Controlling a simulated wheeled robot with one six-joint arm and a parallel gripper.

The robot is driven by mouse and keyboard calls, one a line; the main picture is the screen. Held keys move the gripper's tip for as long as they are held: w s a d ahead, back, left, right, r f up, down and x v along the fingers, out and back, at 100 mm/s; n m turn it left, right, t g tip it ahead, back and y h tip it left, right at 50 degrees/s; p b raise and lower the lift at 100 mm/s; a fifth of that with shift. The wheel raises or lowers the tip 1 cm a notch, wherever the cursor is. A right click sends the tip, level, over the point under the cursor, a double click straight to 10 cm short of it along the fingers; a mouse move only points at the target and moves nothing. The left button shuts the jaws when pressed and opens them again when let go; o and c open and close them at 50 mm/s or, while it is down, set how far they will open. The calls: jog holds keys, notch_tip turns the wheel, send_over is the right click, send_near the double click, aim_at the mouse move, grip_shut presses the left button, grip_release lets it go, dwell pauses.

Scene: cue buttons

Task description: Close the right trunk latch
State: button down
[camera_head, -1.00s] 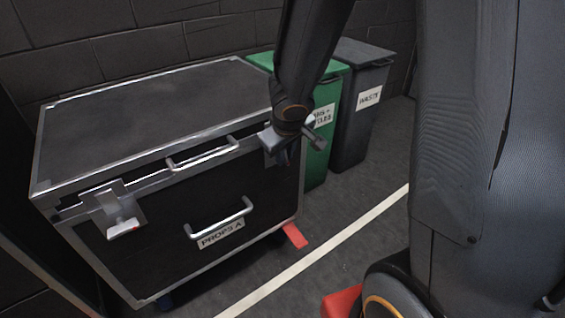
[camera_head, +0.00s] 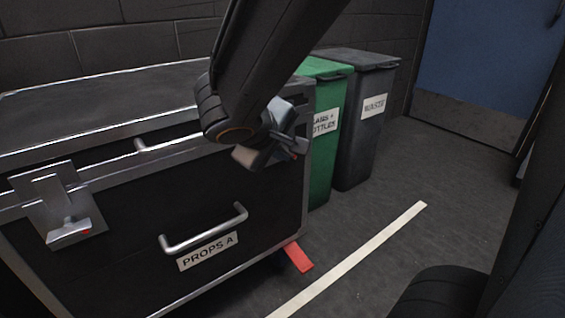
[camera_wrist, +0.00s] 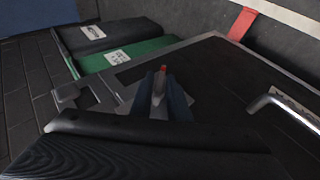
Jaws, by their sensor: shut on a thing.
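The black trunk (camera_head: 130,245) with metal edges and a "PROPS A" label fills the left of the head view. Its lid is down. The left latch (camera_head: 60,205) is a metal plate with a lever and a red mark. My gripper (camera_head: 270,150) is at the right latch (camera_head: 291,114), near the trunk's front right corner. In the wrist view my gripper (camera_wrist: 165,98) is shut on the grey, red-tipped latch lever (camera_wrist: 160,82). My wrist and arm hide much of this latch, so I cannot tell how far its lever is turned.
A front handle (camera_head: 205,230) sticks out of the trunk. A green bin (camera_head: 322,165) and a dark waste bin (camera_head: 365,140) stand close to its right. A red floor mark (camera_head: 298,257) and a white line (camera_head: 350,262) lie on open floor. A blue door (camera_head: 480,60) is behind.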

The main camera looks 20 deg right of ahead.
jog(key=shift+a+f+t+h+b, duration=0.1)
jog(key=shift+f+t+h+b, duration=0.2)
jog(key=shift+h+b, duration=0.6)
jog(key=shift+r+b, duration=0.1)
jog(key=shift+b, duration=0.2)
jog(key=shift+s, duration=0.15)
dwell(0.3)
jog(key=c, duration=1.9)
grip_release()
jog(key=shift+r, duration=0.1)
jog(key=shift+s+a+r+p, duration=0.15)
jog(key=shift+s+r+p, duration=0.15)
jog(key=shift+p, duration=0.25)
jog(key=s+a+p, duration=0.4)
jog(key=s+a, duration=0.4)
jog(key=shift+s+a, duration=0.25)
jog(key=shift+a, duration=0.1)
